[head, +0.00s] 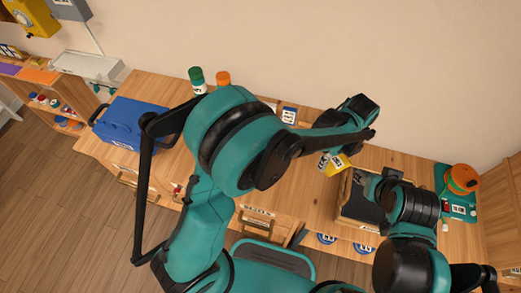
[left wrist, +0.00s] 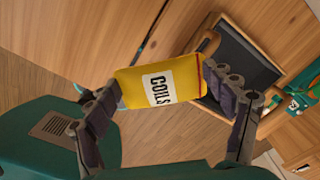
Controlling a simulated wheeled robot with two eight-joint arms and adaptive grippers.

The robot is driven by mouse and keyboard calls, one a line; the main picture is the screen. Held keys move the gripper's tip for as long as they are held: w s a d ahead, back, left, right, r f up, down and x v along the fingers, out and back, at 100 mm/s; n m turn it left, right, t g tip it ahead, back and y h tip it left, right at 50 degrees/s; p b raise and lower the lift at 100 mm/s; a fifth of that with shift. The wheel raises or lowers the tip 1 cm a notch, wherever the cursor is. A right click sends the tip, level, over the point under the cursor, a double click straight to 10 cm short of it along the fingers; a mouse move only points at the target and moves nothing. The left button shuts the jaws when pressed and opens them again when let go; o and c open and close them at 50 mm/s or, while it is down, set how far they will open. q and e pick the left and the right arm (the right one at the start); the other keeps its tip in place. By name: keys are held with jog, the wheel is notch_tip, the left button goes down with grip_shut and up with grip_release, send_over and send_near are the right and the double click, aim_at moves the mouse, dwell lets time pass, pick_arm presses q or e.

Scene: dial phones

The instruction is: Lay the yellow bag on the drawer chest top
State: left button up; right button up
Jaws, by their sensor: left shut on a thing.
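The yellow bag (head: 336,166), with a white label reading COILS, is held by my left gripper (head: 340,152) above the wooden counter. In the left wrist view the bag (left wrist: 160,85) sits between the two fingers, tilted. Below and right of it in the head view is a wooden piece with a dark top or inside (head: 358,207). It shows behind the bag in the left wrist view (left wrist: 240,60); whether it is the drawer chest I cannot tell.
A blue case (head: 130,122) stands on the counter's left. Green (head: 196,78) and orange (head: 223,79) containers stand at the back. An orange reel (head: 462,179) is at the right on a green mat. Counter right of my left arm is partly bare.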

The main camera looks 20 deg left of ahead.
pick_arm(q)
jog(key=b, duration=0.3)
send_over(295, 183)
notch_tip(295, 183, down, 7)
jog(key=shift+f, duration=0.1)
jog(key=shift+f+b, duration=1)
jog(key=shift+f, duration=0.95)
jog(key=shift+f, duration=0.1)
jog(key=o, duration=0.8)
jog(key=shift+o, duration=1.3)
